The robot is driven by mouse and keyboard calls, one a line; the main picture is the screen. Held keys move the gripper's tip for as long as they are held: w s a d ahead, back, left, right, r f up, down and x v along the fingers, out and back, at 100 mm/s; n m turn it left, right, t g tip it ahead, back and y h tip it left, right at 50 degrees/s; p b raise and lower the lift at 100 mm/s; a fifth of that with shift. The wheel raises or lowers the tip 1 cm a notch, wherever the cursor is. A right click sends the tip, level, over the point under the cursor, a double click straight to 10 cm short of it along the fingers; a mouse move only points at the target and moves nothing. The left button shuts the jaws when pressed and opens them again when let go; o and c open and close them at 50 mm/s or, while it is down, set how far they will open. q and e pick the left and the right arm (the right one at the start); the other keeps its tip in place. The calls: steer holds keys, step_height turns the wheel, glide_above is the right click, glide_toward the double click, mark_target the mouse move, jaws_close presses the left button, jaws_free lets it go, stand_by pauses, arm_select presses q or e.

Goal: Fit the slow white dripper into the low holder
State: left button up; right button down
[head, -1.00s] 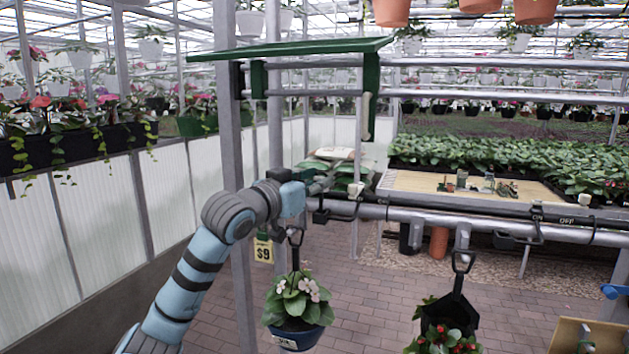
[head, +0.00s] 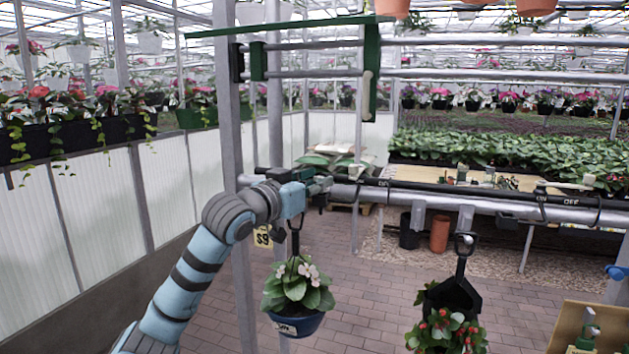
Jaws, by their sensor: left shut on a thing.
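My left gripper (head: 322,186) reaches in from the left to the near pipe (head: 400,195), close to its left end. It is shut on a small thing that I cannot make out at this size. A small whitish piece (head: 356,171) sits on the pipe just right of the fingertips. Another pale piece (head: 588,180) sits on the pipe farther right. A long cream piece (head: 367,82) hangs at the green bracket above. I cannot tell which of these is the slow white dripper or the low holder. My right gripper is not in view.
A flowering plant in a blue pot (head: 297,322) hangs below my left gripper. A red-flowered plant (head: 447,332) and a black scoop-shaped thing (head: 454,292) are to its right. A green board (head: 290,25) spans above. A grey post (head: 229,180) stands beside my arm.

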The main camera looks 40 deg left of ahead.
arm_select(q)
steer(key=shift+f, duration=0.1)
steer(key=o, duration=0.8)
steer(key=shift+o, duration=0.2)
step_height(320, 180, up, 10)
stand_by(0.4)
